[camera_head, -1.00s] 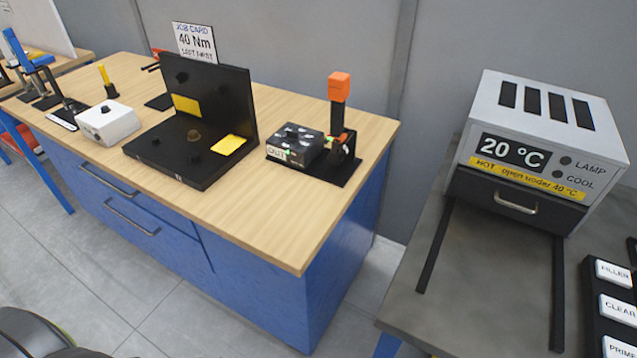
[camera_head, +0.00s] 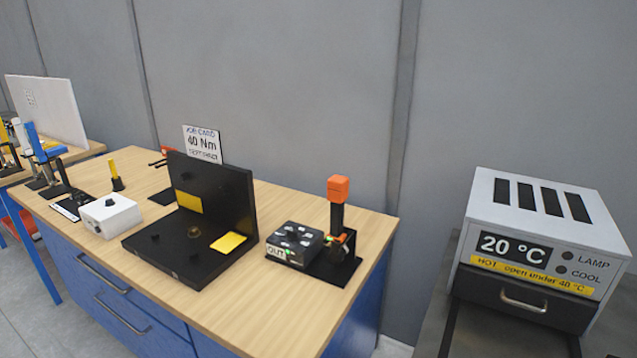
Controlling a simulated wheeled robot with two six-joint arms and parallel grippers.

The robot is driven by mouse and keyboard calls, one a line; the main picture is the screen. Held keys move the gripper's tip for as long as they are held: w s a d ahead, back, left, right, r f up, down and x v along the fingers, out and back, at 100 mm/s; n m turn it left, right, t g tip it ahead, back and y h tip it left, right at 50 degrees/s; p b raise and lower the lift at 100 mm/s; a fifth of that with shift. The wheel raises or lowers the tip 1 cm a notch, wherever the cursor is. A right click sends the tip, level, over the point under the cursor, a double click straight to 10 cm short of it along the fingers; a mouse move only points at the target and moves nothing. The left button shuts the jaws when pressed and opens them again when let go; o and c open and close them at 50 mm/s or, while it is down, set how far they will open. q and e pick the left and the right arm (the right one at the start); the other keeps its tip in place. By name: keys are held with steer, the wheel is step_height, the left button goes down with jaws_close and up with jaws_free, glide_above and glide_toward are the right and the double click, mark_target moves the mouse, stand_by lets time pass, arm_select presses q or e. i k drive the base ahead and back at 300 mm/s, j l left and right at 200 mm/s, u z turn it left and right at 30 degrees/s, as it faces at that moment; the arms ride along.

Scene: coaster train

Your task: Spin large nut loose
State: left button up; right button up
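A black L-shaped fixture (camera_head: 165,252) stands on the wooden bench, with a flat base and an upright back plate. A small brass-brown nut-like piece (camera_head: 193,232) sits on its base, with dark knobs around it. Yellow patches (camera_head: 228,242) mark the base and the back plate. A job card (camera_head: 203,144) behind it reads 40 Nm, with a smaller line too blurred to read surely. Neither of my grippers shows in the head view.
A white box (camera_head: 110,216) stands to the left. A grey oven (camera_head: 541,238) reads 20 °C. The bench's front right (camera_head: 275,310) is clear.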

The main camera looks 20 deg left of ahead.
mark_target(194, 232)
steer(key=j+u, duration=0.1)
steer(key=u, duration=1.2)
